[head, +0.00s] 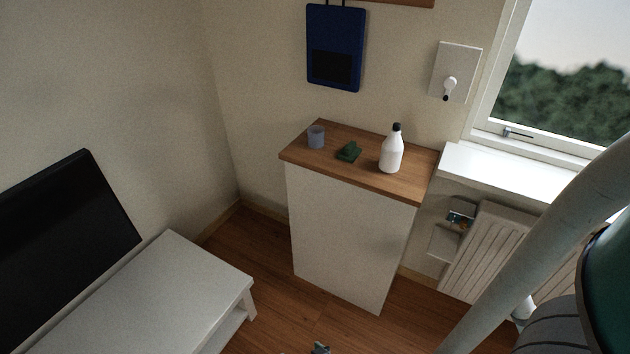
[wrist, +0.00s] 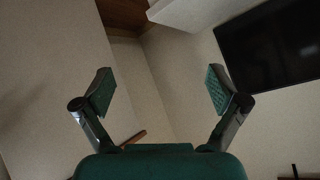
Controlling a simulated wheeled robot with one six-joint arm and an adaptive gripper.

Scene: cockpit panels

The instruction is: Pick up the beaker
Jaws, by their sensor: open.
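A small blue-grey cup, which looks like the beaker (head: 316,137), stands upright at the left end of the wooden top (head: 365,181) of a white cabinet in the head view. Nothing covers it. My gripper (wrist: 160,90) is open in the wrist view, its two green-padded fingers wide apart with nothing between them. The beaker does not show in the wrist view, which faces bare walls.
A dark green object (head: 348,152) and a white bottle with a black cap (head: 391,150) share the cabinet top, right of the beaker. A blue panel (head: 335,45) hangs behind. A white bench (head: 150,295) and dark screen (head: 65,245) stand left. A radiator (head: 487,250) is right.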

